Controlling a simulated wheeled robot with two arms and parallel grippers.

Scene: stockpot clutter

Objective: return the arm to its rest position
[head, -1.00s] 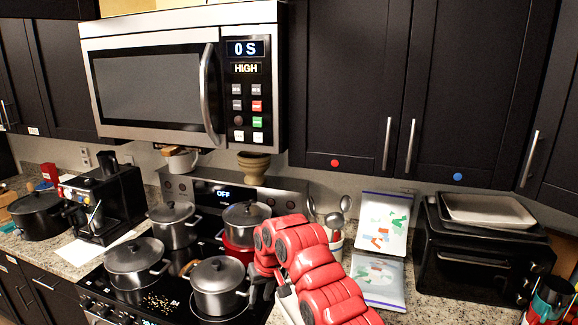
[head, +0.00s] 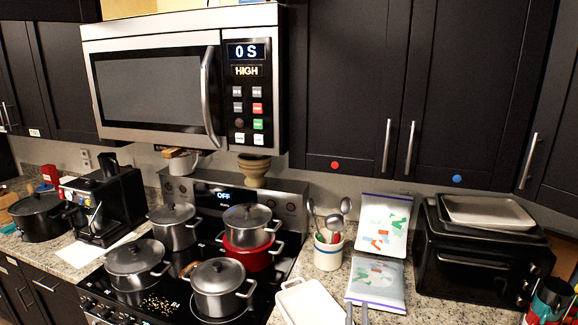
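My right gripper (head: 357,315) shows only as two grey fingertips at the bottom edge of the head view, right of the white tray. The tips are apart with nothing seen between them. The rest of my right arm is out of the picture. My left gripper is not in view.
A white tray (head: 308,302) lies on the counter front, beside the stove. Several lidded grey pots (head: 219,288) and a red pot (head: 250,258) stand on the stove. A utensil crock (head: 328,254), two bags (head: 376,281) and a black toaster oven (head: 470,272) stand further right.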

